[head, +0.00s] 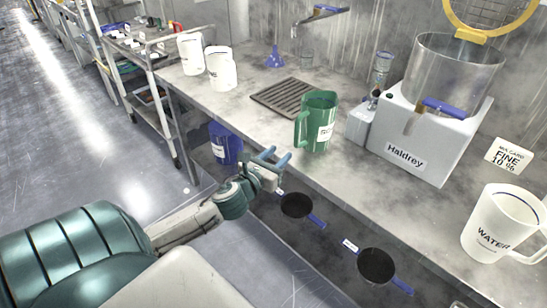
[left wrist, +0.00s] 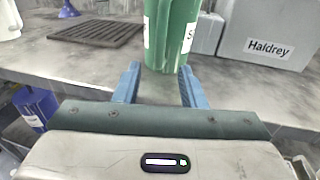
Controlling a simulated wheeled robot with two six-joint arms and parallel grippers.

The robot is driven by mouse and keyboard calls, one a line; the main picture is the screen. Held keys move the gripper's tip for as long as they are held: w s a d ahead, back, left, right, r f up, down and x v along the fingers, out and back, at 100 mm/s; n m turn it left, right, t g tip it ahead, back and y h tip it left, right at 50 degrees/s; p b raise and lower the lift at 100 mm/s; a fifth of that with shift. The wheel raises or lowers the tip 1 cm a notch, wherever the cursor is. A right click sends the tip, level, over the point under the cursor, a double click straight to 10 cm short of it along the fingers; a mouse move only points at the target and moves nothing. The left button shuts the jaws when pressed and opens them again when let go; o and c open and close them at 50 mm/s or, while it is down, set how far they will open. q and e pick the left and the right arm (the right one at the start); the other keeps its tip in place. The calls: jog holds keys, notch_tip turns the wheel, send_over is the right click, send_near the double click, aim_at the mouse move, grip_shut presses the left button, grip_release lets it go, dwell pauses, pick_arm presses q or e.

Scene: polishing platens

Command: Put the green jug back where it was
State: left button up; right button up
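The green jug (head: 318,112) stands upright on the grey counter (head: 262,122), close to its front edge. Its handle faces left in the head view and it bears a white label. My left gripper (head: 277,156) is open and empty, just in front of the counter edge and short of the jug. In the left wrist view the jug (left wrist: 172,30) is straight ahead, past the gap between the two blue fingers (left wrist: 160,74); its top is cut off. The fingers do not appear closed on it. My right gripper is not in view.
A drain grate (head: 288,97) lies behind the jug, left of it. The Haldrey machine (head: 410,140) stands to its right. White jugs stand at the left, and a WATER jug (head: 497,222) at the far right. A blue container (head: 226,144) and dark pans (head: 296,205) are below counter level.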

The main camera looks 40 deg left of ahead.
pick_arm(q)
jog(key=s+a+f+n+g+y, duration=0.1)
jog(key=s+a+f+n+g, duration=0.15)
jog(key=f+n, duration=0.7)
jog(key=s+a+f+n+g, duration=0.2)
jog(key=s+f+g, duration=0.15)
jog(key=f, duration=1.25)
jog(key=s+a+f+n+g+y, duration=0.1)
jog(key=s+a+f+n+g, duration=0.25)
jog(key=f, duration=0.85)
jog(key=s+d+f+n+g+h, duration=0.15)
jog(key=s+d+f+n, duration=0.25)
jog(key=s+f+n, duration=0.6)
jog(key=s+d+f+n+g, duration=0.1)
jog(key=s+d+f+n, duration=0.2)
jog(key=s+f, duration=0.3)
jog(key=s+d+f+n+g+h, duration=0.1)
jog(key=s+d+f+n+g, duration=0.1)
jog(key=s+d+f, duration=0.4)
jog(key=s+d+f+n+g+h, duration=0.1)
jog(key=s+d+f+n, duration=0.3)
jog(key=s, duration=0.7)
notch_tip(320, 180, down, 2)
jog(key=shift+s+d+g, duration=0.2)
jog(key=shift+s+g, duration=0.15)
jog(key=shift+g, duration=0.35)
